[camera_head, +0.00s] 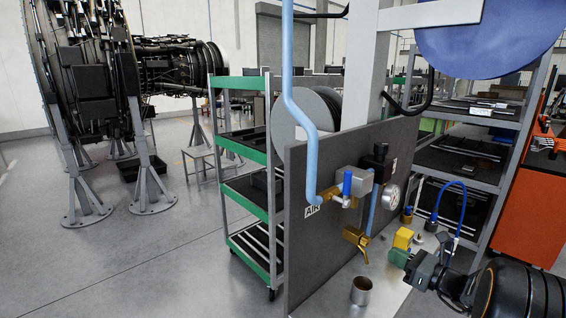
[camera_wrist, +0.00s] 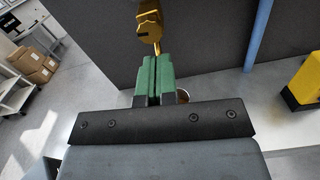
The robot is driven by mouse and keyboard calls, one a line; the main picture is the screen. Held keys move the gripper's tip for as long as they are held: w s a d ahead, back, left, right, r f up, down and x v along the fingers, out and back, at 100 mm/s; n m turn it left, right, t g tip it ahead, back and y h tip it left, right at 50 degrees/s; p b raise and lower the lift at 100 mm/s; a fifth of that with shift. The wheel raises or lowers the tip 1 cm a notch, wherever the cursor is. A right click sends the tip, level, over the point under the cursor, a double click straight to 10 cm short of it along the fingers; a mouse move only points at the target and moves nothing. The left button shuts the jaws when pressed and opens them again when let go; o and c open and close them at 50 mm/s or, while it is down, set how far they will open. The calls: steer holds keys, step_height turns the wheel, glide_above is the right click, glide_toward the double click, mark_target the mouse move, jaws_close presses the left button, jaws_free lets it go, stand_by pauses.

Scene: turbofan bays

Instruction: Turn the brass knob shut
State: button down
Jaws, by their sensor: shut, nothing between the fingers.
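A brass tap (camera_head: 356,238) is mounted low on the dark panel, beneath the blue pipe and gauge. In the wrist view the brass fitting (camera_wrist: 149,20) stands just beyond my green fingertips, with its thin lower end close above them. I cannot tell whether they touch. No separate round knob can be made out on it. My gripper (camera_head: 397,258) is shut and empty, to the right of the tap in the head view. Its two green fingers (camera_wrist: 154,72) are pressed together in the wrist view.
A metal cup (camera_head: 361,291) stands below the tap; its rim shows behind my fingers. A yellow block (camera_head: 403,238) stands close to my gripper. A blue-handled valve (camera_head: 347,184) and a gauge (camera_head: 391,197) sit above. The dark panel (camera_head: 312,250) closes the left side.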

mark_target(366, 242)
steer(key=w+a+f+n+b, duration=0.1)
steer(key=a+n, duration=0.2)
steer(key=n, duration=0.9)
steer(key=w+a+n+b, duration=0.1)
steer(key=a+n+b, duration=0.1)
steer(key=n, duration=1.1)
steer(key=shift+w+a+f, duration=0.15)
steer(key=shift+a+f, duration=0.25)
steer(key=shift+a, duration=0.25)
